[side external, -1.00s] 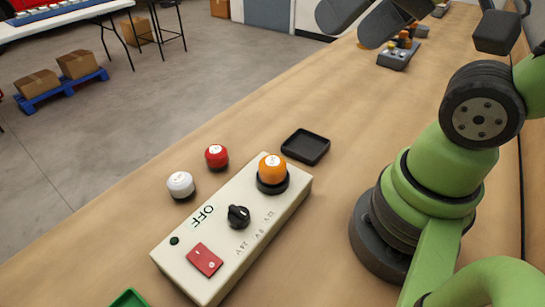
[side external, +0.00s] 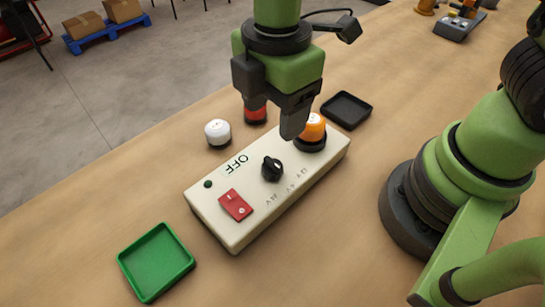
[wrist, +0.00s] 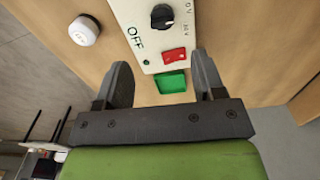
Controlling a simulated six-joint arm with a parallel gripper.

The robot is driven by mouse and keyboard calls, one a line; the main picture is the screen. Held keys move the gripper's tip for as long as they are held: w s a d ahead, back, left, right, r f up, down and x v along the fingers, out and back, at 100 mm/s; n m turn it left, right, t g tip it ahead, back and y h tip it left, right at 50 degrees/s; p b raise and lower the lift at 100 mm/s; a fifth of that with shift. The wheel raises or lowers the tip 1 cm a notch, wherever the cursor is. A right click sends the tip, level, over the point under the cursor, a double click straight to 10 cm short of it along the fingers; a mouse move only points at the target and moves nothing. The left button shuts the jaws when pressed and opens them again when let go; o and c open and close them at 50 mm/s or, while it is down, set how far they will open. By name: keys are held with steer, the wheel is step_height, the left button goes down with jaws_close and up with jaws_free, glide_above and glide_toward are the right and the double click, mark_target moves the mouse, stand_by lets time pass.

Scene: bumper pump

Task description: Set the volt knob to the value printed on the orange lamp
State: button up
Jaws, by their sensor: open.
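The cream control box (side external: 235,228) lies on the wooden bench. Its black volt knob (side external: 272,168) sits mid-box beside several small printed values; the knob also shows in the wrist view (wrist: 162,16). The orange lamp (side external: 315,128) stands in a black socket at the box's far end, partly hidden by my gripper; its printed value is not readable. My gripper (side external: 270,115) is open and empty above the far part of the box, pointing down. In the wrist view, its fingers (wrist: 165,85) are spread wide apart.
A red rocker switch (side external: 235,205) and a dark indicator (side external: 208,184) sit at the box's near end beside "OFF". A white lamp (side external: 217,132) and a red lamp (side external: 256,112) stand behind the box. A green tray (side external: 156,262) and a black tray (side external: 346,110) flank it.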

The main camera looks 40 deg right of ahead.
mark_target(272, 162)
steer(key=shift+a+f+n, duration=0.25)
steer(key=shift+f+n, duration=0.05)
steer(key=shift+f, duration=0.5)
step_height(272, 162, down, 9)
steer(key=shift+f, duration=0.1)
steer(key=c, duration=0.9)
